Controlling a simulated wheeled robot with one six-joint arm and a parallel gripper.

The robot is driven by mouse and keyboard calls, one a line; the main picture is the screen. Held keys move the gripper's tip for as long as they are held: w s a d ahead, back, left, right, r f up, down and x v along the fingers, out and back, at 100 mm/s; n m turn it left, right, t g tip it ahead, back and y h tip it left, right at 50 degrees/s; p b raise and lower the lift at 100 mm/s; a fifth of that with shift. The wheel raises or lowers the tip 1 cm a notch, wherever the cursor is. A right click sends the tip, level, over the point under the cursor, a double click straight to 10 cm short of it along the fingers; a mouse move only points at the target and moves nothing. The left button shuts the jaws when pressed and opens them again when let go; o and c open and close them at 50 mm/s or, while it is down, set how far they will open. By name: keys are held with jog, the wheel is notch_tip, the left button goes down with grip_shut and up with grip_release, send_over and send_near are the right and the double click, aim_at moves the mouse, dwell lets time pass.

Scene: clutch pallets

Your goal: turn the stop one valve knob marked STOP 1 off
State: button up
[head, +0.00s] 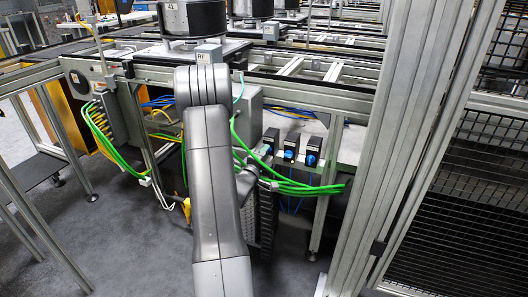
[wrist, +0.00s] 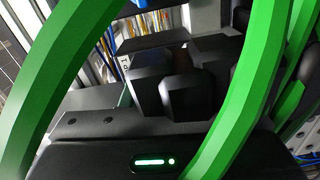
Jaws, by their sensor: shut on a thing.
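Several black valve blocks with blue knobs sit in a row under the frame. The left valve knob (head: 265,150), the middle one (head: 290,155) and the right one (head: 311,160) show in the head view. Their markings are too small to read. My arm reaches down to the left valve, and my gripper is partly hidden there by my arm and green hoses. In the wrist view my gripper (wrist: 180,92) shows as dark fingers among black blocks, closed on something. It appears to be the left knob, though the contact itself is hidden.
Green hoses (head: 300,187) run past the valves and cross close in front of the wrist view (wrist: 255,75). An aluminium post (head: 410,130) and a mesh fence (head: 455,190) stand to the right. Grey floor (head: 130,235) is open at lower left.

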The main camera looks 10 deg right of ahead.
jog(key=shift+n, duration=0.6)
jog(key=shift+p, duration=0.3)
jog(key=o, duration=1)
jog(key=p+v, duration=0.1)
jog(key=v, duration=1.3)
jog(key=shift+w, duration=0.1)
